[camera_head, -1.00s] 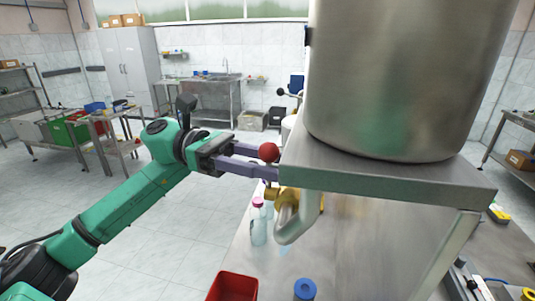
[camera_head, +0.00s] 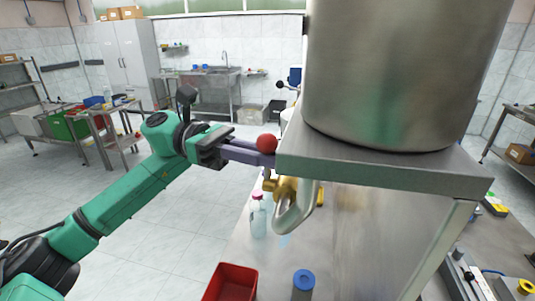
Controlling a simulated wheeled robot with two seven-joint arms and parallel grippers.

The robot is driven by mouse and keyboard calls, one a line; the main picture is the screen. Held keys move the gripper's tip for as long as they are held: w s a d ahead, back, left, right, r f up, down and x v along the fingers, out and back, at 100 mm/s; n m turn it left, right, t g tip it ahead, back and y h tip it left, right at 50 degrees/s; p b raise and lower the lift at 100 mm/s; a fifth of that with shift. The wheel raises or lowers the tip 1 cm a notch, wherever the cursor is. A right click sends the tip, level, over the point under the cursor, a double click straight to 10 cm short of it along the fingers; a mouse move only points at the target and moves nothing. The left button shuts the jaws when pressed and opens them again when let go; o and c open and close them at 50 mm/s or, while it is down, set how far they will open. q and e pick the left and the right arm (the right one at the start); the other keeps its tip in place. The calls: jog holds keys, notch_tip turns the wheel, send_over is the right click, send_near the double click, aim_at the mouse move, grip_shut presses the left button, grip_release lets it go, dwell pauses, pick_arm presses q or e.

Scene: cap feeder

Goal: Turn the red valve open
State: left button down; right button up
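The red valve knob (camera_head: 266,143) is a round ball at the left edge of the metal stand, above a brass fitting (camera_head: 284,188). A bent silver spout (camera_head: 294,214) hangs from the fitting. My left gripper (camera_head: 264,157) reaches in from the left. Its purple fingers lie close together just under the red ball and look shut on the valve's stem, which they hide. A clear bottle with a pink cap (camera_head: 258,219) stands below, left of the spout. My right gripper is not in view.
A large steel tank (camera_head: 400,75) stands on the metal stand (camera_head: 380,172) to the right. A red bin (camera_head: 231,283) and a blue-topped cylinder (camera_head: 303,286) are at the front of the table. Open floor lies at the left.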

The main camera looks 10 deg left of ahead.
pick_arm(q)
jog(key=shift+a+r, duration=0.1)
jog(key=shift+r, duration=0.35)
dwell(0.3)
jog(key=shift+s+f+m+b, duration=0.2)
jog(key=shift+m+b, duration=0.3)
jog(key=shift+b, duration=0.7)
jog(key=shift+s+f+m+t+y+b, duration=0.15)
jog(key=shift+s+m+b, duration=0.25)
jog(key=shift+m+b, duration=0.8)
jog(key=shift+s+f+m+t+y+b, duration=0.15)
jog(key=shift+s+m+b, duration=0.4)
jog(key=shift+b, duration=1.15)
jog(key=shift+s+f+m+t+y+b, duration=0.15)
jog(key=shift+s+m+y+b, duration=0.1)
jog(key=shift+m+b, duration=1)
